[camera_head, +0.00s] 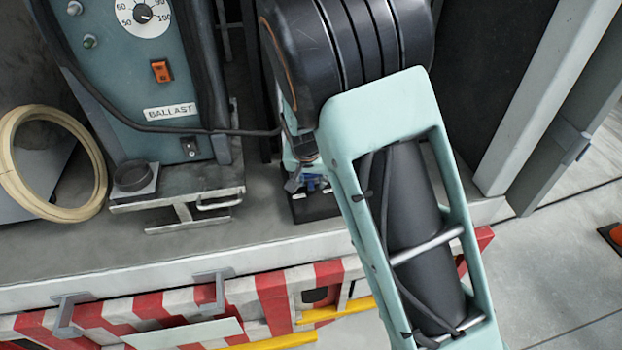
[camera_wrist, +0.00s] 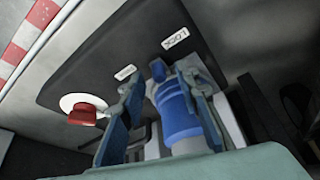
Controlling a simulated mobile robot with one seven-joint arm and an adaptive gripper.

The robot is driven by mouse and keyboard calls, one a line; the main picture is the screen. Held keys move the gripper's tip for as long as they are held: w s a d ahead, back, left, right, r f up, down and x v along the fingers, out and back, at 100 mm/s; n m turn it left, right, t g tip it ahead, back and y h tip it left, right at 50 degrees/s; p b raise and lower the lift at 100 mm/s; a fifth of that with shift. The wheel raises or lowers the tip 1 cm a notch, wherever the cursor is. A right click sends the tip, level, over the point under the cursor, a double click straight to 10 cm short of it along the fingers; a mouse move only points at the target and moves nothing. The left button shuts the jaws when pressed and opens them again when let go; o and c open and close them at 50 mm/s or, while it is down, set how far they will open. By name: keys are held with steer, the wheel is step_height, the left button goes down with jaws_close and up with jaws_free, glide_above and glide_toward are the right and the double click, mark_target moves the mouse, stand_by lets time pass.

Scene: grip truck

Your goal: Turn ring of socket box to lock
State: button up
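The black socket box (camera_wrist: 75,80) fills much of the wrist view; in the head view its dark edge (camera_head: 318,208) shows low behind my arm. A blue ring (camera_wrist: 178,108) with a small blue tab (camera_wrist: 158,70) sits on a pale cylinder at the box. The tab is near a white label reading LOCK (camera_wrist: 175,39). My gripper (camera_wrist: 158,88) has its two teal fingers apart, straddling the ring. A gap shows between the left finger and the ring; the right finger overlaps the ring's edge, and contact there is unclear. In the head view my arm hides most of the gripper.
A red knob on a white disc (camera_wrist: 83,110) and a second small label (camera_wrist: 125,72) are on the box. A grey upright post (camera_head: 535,90) stands right. A red-white striped edge (camera_head: 275,300) runs in front.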

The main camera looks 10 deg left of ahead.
steer(key=v, duration=1.2)
